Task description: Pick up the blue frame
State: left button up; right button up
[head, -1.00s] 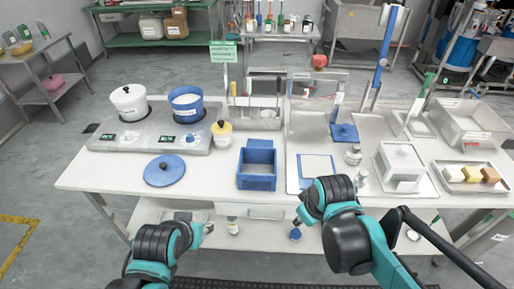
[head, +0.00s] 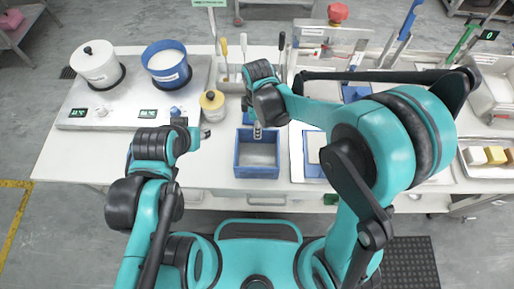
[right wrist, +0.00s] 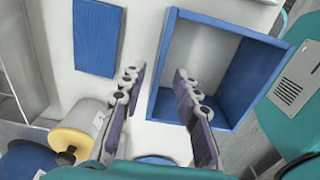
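The blue frame (head: 257,172), an open box-like blue rim around a pale inside, sits on the white table in the head view. It also shows in the right wrist view (right wrist: 158,70). My right gripper (head: 257,131) is over its back edge. In the right wrist view my right gripper (right wrist: 160,100) is open and empty, with one finger outside the frame's wall and the other over its inside. Whether they touch the wall cannot be told. My left gripper (head: 198,130) is near the hotplate's front right corner, its fingers too small to read.
A small blue panel (right wrist: 95,38) lies beside the frame. A yellow-lidded jar (head: 212,104) stands left of it. A hotplate (head: 85,112) holds a white pot (head: 97,64) and a blue pot (head: 167,64). A tray (head: 297,160) lies right of the frame.

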aim_at(258, 142)
notch_tip(258, 142, down, 6)
jog(key=shift+w+r+b, duration=0.1)
jog(key=shift+w+b, duration=0.05)
jog(key=shift+b, duration=1.1)
jog(key=shift+r, duration=0.1)
grip_shut()
